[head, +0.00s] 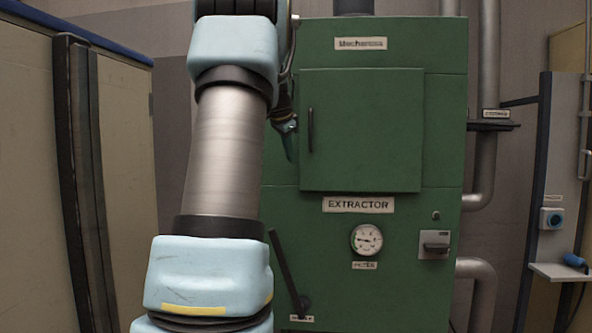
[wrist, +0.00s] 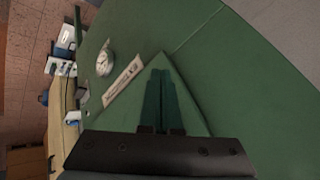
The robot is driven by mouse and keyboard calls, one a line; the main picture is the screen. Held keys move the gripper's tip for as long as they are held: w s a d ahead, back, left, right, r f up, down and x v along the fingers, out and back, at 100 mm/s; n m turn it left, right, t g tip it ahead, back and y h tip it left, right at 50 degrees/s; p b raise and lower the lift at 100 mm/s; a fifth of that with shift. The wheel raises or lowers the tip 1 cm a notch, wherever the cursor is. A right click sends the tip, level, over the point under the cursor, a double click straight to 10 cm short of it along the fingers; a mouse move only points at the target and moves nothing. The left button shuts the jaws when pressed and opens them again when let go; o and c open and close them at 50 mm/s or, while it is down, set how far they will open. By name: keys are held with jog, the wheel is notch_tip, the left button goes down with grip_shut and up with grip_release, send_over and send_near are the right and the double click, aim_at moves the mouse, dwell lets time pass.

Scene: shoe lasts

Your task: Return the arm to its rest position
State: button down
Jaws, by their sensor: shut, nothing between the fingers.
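My arm rises through the left-middle of the head view, in front of the green extractor cabinet (head: 390,270). My gripper (head: 289,156) shows only in part there, beside the upper arm and in front of the cabinet. In the wrist view my gripper (wrist: 165,72) has its two fingers side by side, shut and empty. The green cabinet (wrist: 215,80) fills much of that view beyond the fingers. I cannot tell the exact gap between fingertips and cabinet.
The cabinet has a shut door (head: 365,130), a round gauge (head: 367,240), a dark lever (head: 286,268) and a switch box (head: 434,244). Grey pipes (head: 487,160) run at its right. A panel with a small shelf (head: 560,271) stands far right. A beige partition (head: 125,150) stands left.

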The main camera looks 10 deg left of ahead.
jog(key=s+d+f+n+g, duration=0.2)
jog(key=s+f+n, duration=0.1)
jog(key=s+f, duration=0.7)
jog(key=s+d+f+n+g, duration=0.1)
jog(key=s+d+f+n, duration=0.1)
jog(key=s+f, duration=0.8)
jog(key=s+d+f+n+g+y, duration=0.1)
jog(key=s+f+n, duration=0.3)
jog(key=s+f, duration=0.7)
jog(key=s+d+g, duration=0.1)
jog(key=s, duration=0.1)
jog(key=shift+s+g, duration=0.3)
jog(key=shift+d, duration=0.1)
